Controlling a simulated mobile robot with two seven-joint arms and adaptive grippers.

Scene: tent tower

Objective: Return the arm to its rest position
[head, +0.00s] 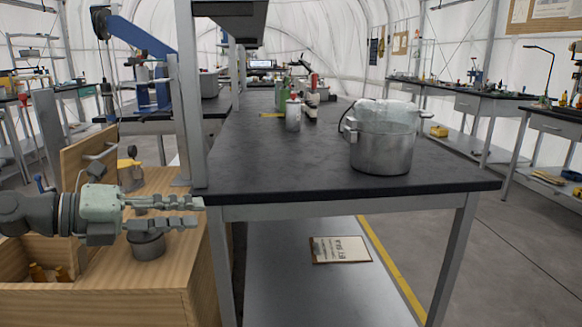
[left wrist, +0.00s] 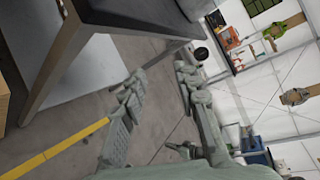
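My left gripper (head: 199,213) reaches in from the left, level and pointing right, over a wooden workbench box. Its two fingers are apart with nothing between them, and the left wrist view also shows the open fingers (left wrist: 158,78) over the floor. The fingertips end close to the near left corner and leg of the black-topped table, below its top; I cannot tell whether they touch. My right gripper and arm are out of view.
A metal pot (head: 382,148) stands on the black table (head: 270,165). A red-and-white bottle (head: 293,115) stands farther back. A dark grey cylinder (head: 148,245) sits on the wooden box (head: 110,300) below my left gripper. A clipboard (head: 340,250) lies on the lower shelf. Floor is clear at right.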

